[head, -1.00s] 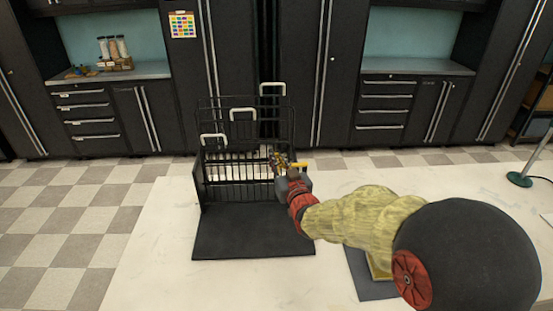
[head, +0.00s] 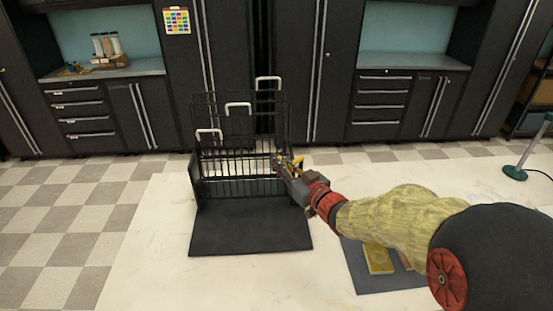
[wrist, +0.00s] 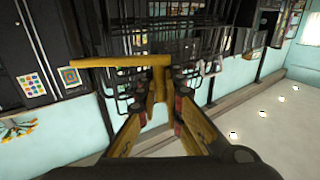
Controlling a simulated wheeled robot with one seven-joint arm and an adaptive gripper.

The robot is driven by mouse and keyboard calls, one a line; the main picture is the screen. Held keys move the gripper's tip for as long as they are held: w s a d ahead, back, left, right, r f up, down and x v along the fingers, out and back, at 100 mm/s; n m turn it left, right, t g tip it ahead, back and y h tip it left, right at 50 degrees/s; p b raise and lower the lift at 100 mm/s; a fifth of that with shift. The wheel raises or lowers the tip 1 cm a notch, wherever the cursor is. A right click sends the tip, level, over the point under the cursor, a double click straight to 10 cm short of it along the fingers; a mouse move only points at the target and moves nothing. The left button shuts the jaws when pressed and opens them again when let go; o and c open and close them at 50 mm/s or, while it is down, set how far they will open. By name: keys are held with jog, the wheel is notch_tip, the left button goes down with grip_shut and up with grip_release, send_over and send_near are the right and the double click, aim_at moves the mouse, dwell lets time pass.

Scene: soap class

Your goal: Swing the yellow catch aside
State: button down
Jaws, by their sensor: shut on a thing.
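The yellow catch (wrist: 120,62) is a T-shaped piece in the wrist view, with a long bar and a short stem. My gripper (wrist: 160,92) has its dark fingertips closed on either side of the stem. In the head view the catch (head: 298,160) shows as a small yellow piece at the right side of the black wire rack (head: 240,187). My gripper (head: 286,167) reaches it from the right. The catch's pivot is hidden or too small to make out.
A black board (head: 250,236) lies in front of the rack. Several pale handles, one of them here (head: 209,134), stand up from the rack. A dark mat (head: 362,279) with a yellow block (head: 378,260) lies under my arm at right. The table's left front is clear.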

jog(key=s+d+n+g+y+p, duration=0.4)
jog(key=d+n+g+y+p, duration=0.3)
jog(key=n+g+y+p, duration=0.1)
jog(key=shift+d+g+p, duration=0.25)
jog(key=shift+g+p, duration=0.25)
jog(key=shift+g, duration=0.4)
jog(key=shift+w+d, duration=0.1)
jog(key=c, duration=2.2)
grip_release()
jog(key=shift+d, duration=0.15)
jog(key=shift+o, duration=1.1)
